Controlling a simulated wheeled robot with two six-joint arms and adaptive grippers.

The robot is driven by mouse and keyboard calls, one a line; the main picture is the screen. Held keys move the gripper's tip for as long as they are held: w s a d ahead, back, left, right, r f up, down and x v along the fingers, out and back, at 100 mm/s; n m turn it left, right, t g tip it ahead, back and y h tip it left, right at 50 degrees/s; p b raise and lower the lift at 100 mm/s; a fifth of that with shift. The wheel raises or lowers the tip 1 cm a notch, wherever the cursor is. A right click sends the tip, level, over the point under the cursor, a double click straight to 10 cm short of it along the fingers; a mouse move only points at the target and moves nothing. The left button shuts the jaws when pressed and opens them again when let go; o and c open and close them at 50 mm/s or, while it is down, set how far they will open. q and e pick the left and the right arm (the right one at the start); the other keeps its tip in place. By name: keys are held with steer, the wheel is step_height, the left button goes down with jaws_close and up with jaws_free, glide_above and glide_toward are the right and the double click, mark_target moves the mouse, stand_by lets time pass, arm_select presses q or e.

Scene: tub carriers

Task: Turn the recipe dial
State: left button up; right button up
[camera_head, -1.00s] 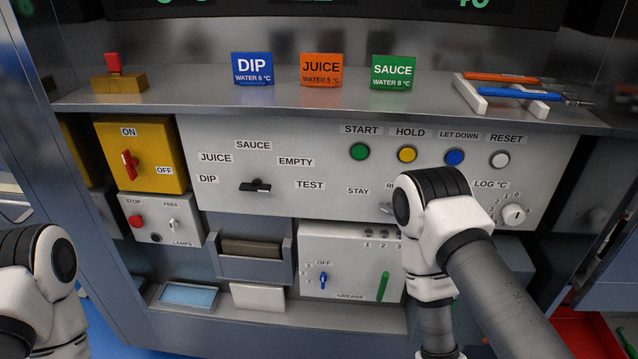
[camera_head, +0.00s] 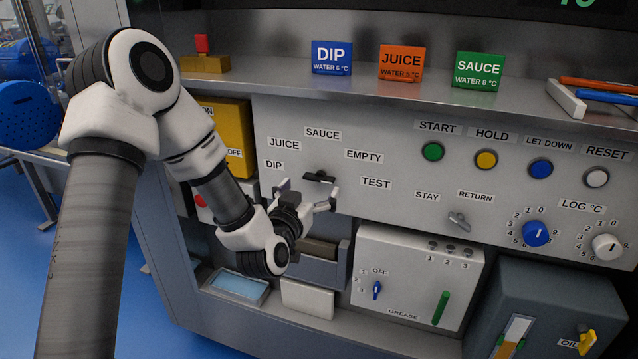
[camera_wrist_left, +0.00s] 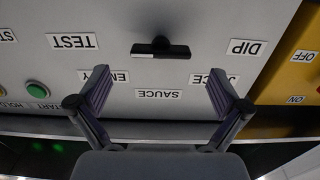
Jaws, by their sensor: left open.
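The recipe dial (camera_head: 319,177) is a black bar knob on the grey panel, among the labels DIP, JUICE, SAUCE, EMPTY and TEST. In the left wrist view the dial (camera_wrist_left: 160,48) appears upside down, its bar lying level, with a pale line on the half toward TEST. My left gripper (camera_head: 306,192) is open in front of the panel, close to the dial. In the wrist view its two fingers (camera_wrist_left: 160,92) are spread wide and empty, with the dial beyond them, midway across. I cannot tell the exact gap. My right gripper is not in view.
A shelf above holds the DIP (camera_head: 332,57), JUICE (camera_head: 401,63) and SAUCE (camera_head: 479,70) cards. Right of the dial are the STAY/RETURN knob (camera_head: 459,221) and several buttons. Below sits the white grease box (camera_head: 418,275). A yellow switch box (camera_head: 238,140) is partly behind my left arm.

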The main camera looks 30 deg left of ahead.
mark_target(317, 180)
arm_select(q)
steer(key=x, duration=0.4)
steer(key=shift+w+a, duration=0.1)
steer(key=c, duration=1.1)
steer(key=shift+c, duration=0.2)
